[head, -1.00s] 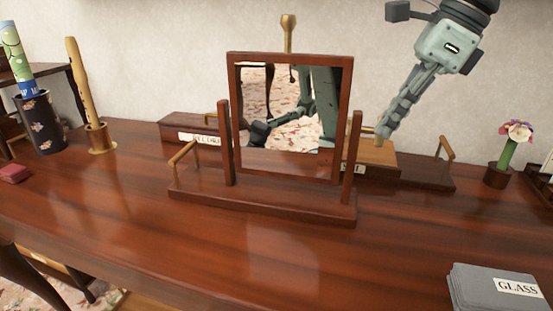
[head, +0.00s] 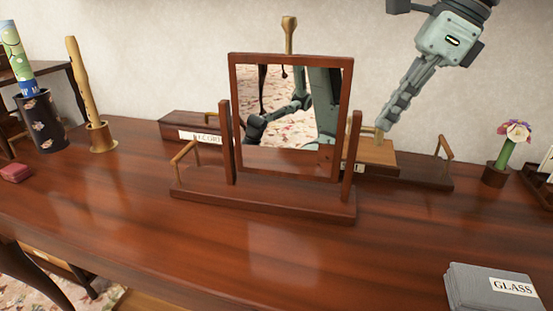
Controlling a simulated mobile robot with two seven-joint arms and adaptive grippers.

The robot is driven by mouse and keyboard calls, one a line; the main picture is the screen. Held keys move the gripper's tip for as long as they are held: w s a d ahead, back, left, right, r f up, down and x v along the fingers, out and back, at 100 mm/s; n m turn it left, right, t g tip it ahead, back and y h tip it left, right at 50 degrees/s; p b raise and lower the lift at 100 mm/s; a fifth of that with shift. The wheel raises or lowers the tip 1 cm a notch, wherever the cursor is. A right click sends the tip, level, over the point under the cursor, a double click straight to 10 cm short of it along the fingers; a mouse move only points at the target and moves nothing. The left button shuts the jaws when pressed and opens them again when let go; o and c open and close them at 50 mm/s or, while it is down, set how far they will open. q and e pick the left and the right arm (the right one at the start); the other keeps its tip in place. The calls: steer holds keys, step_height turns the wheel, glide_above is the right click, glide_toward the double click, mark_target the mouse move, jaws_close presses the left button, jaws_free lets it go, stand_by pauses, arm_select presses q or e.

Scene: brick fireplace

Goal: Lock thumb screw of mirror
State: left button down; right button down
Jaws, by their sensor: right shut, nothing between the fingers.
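The mirror (head: 290,164) has a reddish-brown wooden frame and stands between two wooden posts on a long base (head: 262,203) on the desk. Its glass reflects parts of my own body and a floral carpet. I cannot make out a thumb screw; the spots where the frame meets the posts are small and dark. My right gripper (head: 384,122) comes down from the upper right, with its fingers shut and empty. Its tip is to the right of the mirror's right post, over the wooden box behind, apart from the mirror in the picture. My left gripper does not show directly.
Wooden boxes with brass handles (head: 445,146) stand behind the mirror. A grey GLASS stack (head: 490,289) lies at front right, and a flower pot (head: 497,174) is at right. A flute (head: 80,78) on a stand is at left.

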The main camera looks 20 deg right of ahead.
steer(key=shift+s+a+r+p, duration=0.1)
steer(key=shift+s+r+p, duration=0.1)
steer(key=shift+r+p, duration=0.4)
steer(key=shift+w+r, duration=0.2)
steer(key=shift+w+d, duration=0.35)
steer(key=shift+w, duration=0.05)
steer(key=shift+f, duration=0.15)
